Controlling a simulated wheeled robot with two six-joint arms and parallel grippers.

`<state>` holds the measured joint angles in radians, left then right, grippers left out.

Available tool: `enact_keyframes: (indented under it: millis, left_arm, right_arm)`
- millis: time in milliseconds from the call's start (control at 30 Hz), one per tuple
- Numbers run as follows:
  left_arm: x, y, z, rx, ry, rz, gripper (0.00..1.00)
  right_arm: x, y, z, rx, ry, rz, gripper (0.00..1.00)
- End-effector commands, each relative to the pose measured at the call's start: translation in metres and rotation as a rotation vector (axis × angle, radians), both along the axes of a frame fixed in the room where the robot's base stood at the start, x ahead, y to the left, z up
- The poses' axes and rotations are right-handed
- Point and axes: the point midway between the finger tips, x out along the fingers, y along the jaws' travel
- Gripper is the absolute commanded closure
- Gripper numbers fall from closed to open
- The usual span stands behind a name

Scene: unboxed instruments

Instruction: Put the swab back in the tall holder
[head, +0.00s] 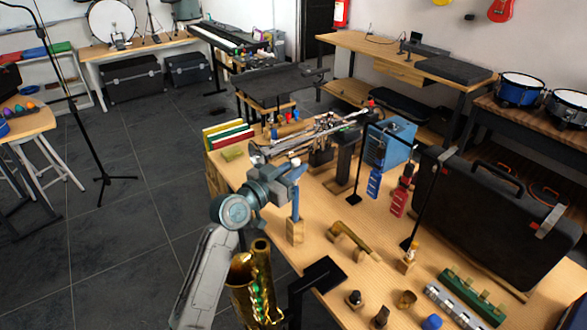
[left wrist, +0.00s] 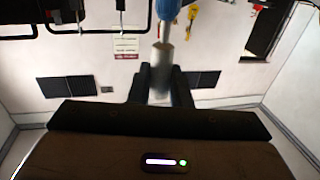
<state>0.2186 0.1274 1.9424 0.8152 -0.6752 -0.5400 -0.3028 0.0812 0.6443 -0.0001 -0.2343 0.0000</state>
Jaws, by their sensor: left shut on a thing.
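My left gripper (head: 292,176) comes in from the left and is shut on the swab above the table. The swab (head: 295,204) hangs roughly upright below the fingers, a narrow blue length in the head view. Its lower end meets the top of a wooden block holder (head: 295,233); I cannot tell whether it is inside or just in front of it. In the left wrist view, the swab's blue part (left wrist: 168,10) is at the top and a grey shaft runs down between the dark fingers (left wrist: 161,88). My right gripper is not in view.
A gold saxophone (head: 262,285) stands close to my left arm. A silver trumpet (head: 310,137) lies on stands behind the gripper. A large black case (head: 470,205) fills the table's right side. Small items crowd the front right.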

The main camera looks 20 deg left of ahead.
Motion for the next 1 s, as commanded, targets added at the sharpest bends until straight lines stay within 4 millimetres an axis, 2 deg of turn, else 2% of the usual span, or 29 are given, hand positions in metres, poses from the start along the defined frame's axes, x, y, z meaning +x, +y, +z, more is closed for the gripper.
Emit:
enact_keyframes:
  millis: [67, 100, 200, 567, 667, 1000]
  left_arm:
    - [0.0, 0.0, 0.0, 0.0, 0.0, 0.0, 1.0]
    - [0.0, 0.0, 0.0, 0.0, 0.0, 0.0, 0.77]
    - [0.0, 0.0, 0.0, 0.0, 0.0, 0.0, 0.57]
    - [-0.004, 0.002, -0.001, 0.001, 0.0, 0.001, 0.57]
    - [-0.014, 0.008, -0.003, 0.004, -0.001, 0.001, 0.57]
    - [-0.073, 0.036, -0.005, 0.006, 0.001, -0.001, 0.57]
  right_arm:
    - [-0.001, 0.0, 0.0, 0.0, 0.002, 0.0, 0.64]
    - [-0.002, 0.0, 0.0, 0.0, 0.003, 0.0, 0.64]
    - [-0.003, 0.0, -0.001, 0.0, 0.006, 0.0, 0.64]
    - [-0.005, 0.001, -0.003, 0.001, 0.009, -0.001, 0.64]
    - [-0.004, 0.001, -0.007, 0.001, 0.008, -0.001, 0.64]
    - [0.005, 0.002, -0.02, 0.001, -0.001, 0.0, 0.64]
